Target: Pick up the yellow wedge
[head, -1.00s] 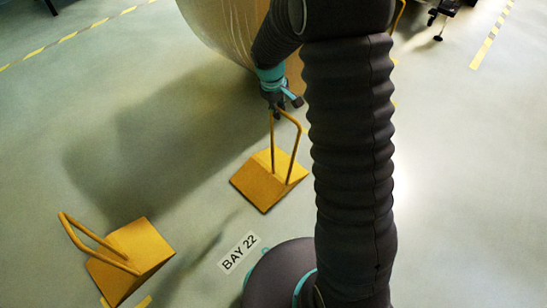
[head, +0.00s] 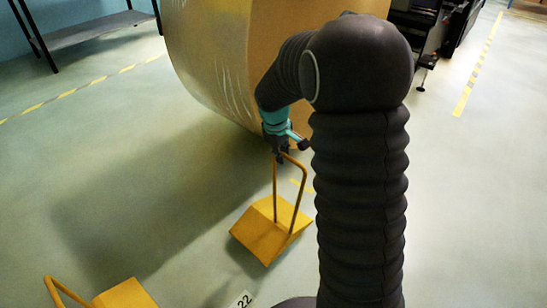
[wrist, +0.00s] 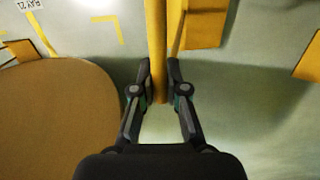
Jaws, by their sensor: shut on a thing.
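A yellow wedge (head: 262,235) with a tall looped bar handle is on or just above the floor in the middle of the head view; I cannot tell if its base touches. My gripper (head: 281,158) is at the top of that handle, shut on it. In the wrist view my gripper (wrist: 158,72) has its two fingers on either side of the yellow handle bar (wrist: 156,35), and part of the wedge body (wrist: 205,25) shows beyond. A second yellow wedge (head: 125,294) with a similar handle is at the lower left, partly cut off.
A large kraft roll (head: 215,65) stands just behind my gripper; its brown round end (wrist: 55,120) fills the wrist view's left. A dark rack (head: 85,30) is at the back left and dark equipment (head: 420,35) at the back right. Open floor lies to the left.

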